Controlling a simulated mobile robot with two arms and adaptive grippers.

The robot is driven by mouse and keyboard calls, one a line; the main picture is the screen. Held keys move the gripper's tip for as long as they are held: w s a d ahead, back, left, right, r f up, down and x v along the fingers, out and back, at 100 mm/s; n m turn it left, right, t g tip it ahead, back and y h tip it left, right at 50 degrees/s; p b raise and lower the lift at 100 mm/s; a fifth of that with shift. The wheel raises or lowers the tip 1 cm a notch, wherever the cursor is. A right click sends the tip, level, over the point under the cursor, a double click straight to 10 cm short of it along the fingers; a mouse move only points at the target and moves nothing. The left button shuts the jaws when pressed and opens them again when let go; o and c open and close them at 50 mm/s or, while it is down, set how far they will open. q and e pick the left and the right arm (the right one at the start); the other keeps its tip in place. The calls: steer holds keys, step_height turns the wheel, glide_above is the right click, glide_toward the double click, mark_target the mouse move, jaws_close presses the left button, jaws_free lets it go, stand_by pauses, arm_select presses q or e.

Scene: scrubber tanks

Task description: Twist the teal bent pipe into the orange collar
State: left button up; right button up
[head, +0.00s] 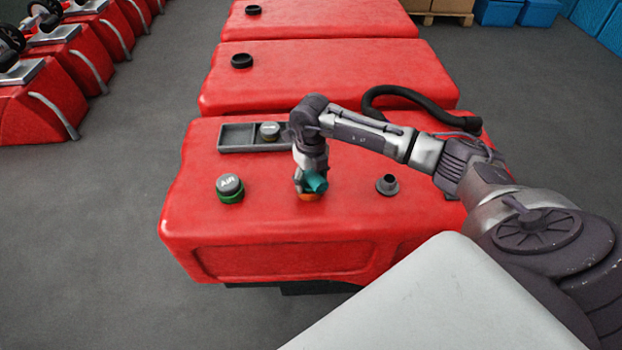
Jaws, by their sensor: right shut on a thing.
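The teal bent pipe (316,182) is in my right gripper (308,182), above the front middle of the near red tank. My right gripper points down and is shut on the pipe; its fingers are small and partly hidden by the pipe. The pipe's open end faces toward me. The orange collar (309,197) shows just under the pipe on the tank top. The pipe's lower end is at the collar, but I cannot tell whether it is seated inside. My left gripper is not in view.
On the near red tank (250,245) are a grey cap marked AIR on a green collar (230,188), a dark flanged spout (387,184), a grey tray (237,138) holding another cap (269,131), and a black hose (425,102). More red tanks stand behind and left.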

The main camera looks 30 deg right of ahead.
steer(key=shift+f, duration=0.1)
steer(key=o, duration=1.3)
steer(key=shift+c, duration=0.2)
steer(key=shift+o, duration=0.9)
steer(key=shift+r+p, duration=2.5)
steer(key=shift+r, duration=1.05)
